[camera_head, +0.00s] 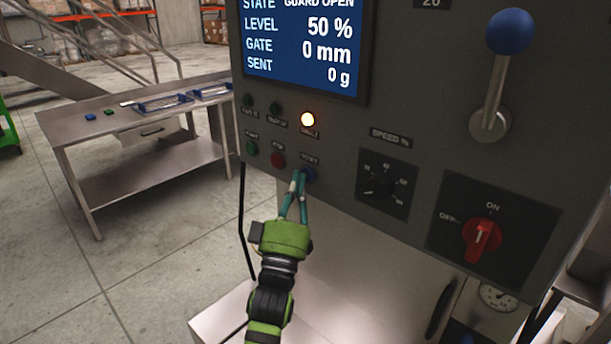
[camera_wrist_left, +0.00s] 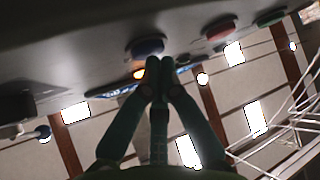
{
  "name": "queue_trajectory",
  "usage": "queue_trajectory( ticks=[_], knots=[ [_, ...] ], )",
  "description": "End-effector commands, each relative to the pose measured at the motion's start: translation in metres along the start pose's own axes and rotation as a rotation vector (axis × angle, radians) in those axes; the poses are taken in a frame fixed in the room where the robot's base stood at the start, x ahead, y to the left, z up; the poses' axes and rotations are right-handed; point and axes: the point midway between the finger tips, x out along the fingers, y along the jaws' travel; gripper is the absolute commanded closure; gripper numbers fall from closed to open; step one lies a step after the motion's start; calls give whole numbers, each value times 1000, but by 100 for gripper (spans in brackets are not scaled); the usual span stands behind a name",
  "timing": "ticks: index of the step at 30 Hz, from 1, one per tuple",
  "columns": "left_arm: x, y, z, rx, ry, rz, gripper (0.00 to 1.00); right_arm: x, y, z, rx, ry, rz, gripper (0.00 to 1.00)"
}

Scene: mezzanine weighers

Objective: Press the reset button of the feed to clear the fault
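The feed's control panel (camera_head: 400,120) fills the upper right of the head view. The blue reset button (camera_head: 309,174) is at the right end of its lower button row, and shows in the left wrist view (camera_wrist_left: 147,46). My left gripper (camera_head: 298,174) is shut and empty, its fingertips together right at the blue button, partly covering it in the head view. In the left wrist view the fingertips (camera_wrist_left: 159,62) appear just beside the button's edge; I cannot tell whether they touch it. An amber lamp (camera_head: 307,119) is lit above. My right gripper is not in view.
The screen (camera_head: 305,45) reads GUARD OPEN, level 50 %, gate 0 mm. Close by are a red button (camera_head: 278,160), a green button (camera_head: 252,148), a speed dial (camera_head: 384,184), a red switch (camera_head: 482,239) and a blue-knobbed lever (camera_head: 509,32). A steel table (camera_head: 140,115) stands left.

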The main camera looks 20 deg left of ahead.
Motion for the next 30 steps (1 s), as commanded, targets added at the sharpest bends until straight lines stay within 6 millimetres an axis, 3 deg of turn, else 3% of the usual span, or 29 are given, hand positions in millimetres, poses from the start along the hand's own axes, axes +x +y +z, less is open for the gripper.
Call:
queue_trajectory(
  ticks=[20, 30],
  knots=[
    [3, 0, 4, -1, -1, 0, 100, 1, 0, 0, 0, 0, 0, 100],
    [-7, 0, -7, 0, -2, -1, 100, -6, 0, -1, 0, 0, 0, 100]
  ],
)
